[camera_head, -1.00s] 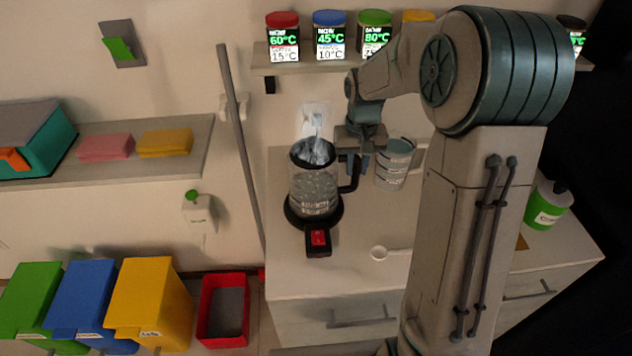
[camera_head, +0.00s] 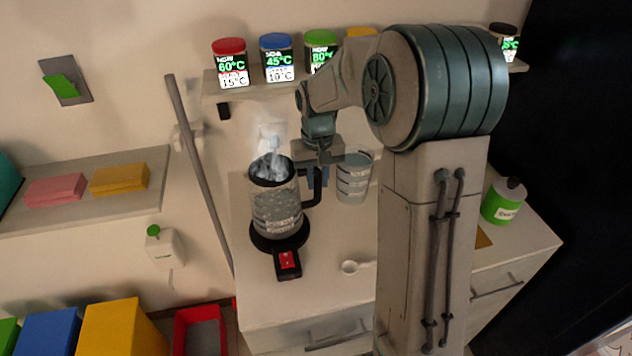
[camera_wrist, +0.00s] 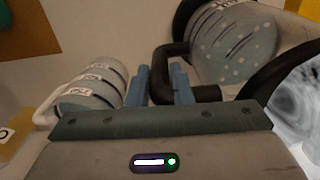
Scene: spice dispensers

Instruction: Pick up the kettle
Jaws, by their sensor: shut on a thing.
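The kettle (camera_head: 276,212) is a clear jug with a black rim and black handle, bubbling and steaming at the top. It stands upright at its black base (camera_head: 287,262), which has a red switch; I cannot tell whether a small gap lies between them. My gripper (camera_head: 317,178) is at the handle on the kettle's right side. In the wrist view, the blue fingers of my gripper (camera_wrist: 163,84) are on either side of the black handle (camera_wrist: 205,93), shut on it. The kettle (camera_wrist: 235,45) is partly cut off there.
A measuring jug (camera_head: 353,180) stands close to the right of my gripper. A white scoop (camera_head: 352,267) lies on the counter (camera_head: 262,310) in front. A green-labelled bottle (camera_head: 503,203) stands at the right. A shelf with several jars (camera_head: 278,60) is above.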

